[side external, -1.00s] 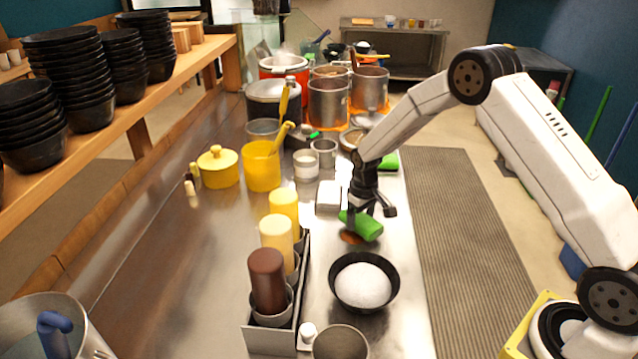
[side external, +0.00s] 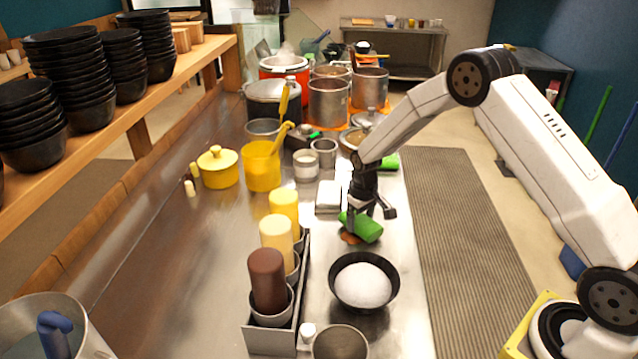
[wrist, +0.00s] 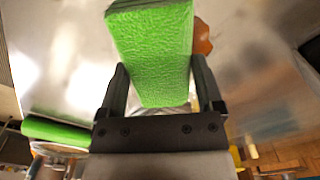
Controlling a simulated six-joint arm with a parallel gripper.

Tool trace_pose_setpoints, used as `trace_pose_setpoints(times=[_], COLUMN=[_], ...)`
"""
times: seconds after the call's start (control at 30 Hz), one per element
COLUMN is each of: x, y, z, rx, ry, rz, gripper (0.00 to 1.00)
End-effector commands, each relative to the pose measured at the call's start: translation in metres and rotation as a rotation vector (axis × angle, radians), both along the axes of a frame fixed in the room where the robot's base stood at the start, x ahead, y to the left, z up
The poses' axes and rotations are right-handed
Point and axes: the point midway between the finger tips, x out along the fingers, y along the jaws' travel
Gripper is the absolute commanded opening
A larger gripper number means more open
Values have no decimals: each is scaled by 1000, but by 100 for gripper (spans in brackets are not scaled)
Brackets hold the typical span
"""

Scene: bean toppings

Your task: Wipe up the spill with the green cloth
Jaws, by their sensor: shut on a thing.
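My gripper (side external: 372,208) is shut on a rolled green cloth (side external: 362,227) at the right side of the steel counter. In the wrist view the cloth (wrist: 152,50) sits between the two fingers of my gripper (wrist: 160,92). The spill is a reddish-brown patch (side external: 350,238) on the counter, mostly hidden under and beside the cloth. In the wrist view the spill (wrist: 203,37) shows at the cloth's right edge. I cannot tell if the cloth presses on it.
A black bowl of white grains (side external: 363,283) stands just in front of the cloth. A metal rack (side external: 272,340) with bottles is at its left. A second green cloth (side external: 390,162) lies behind my gripper. Pots and a yellow jug (side external: 262,168) stand farther back.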

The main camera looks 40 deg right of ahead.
Motion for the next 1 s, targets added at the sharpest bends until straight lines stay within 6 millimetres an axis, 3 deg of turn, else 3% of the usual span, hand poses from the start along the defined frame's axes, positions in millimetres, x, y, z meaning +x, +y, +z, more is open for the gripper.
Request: trace_pose_setpoints(times=[1.0], x=[0], y=[0], z=[-9], rx=[0], ry=[0], rz=[0], gripper=[33])
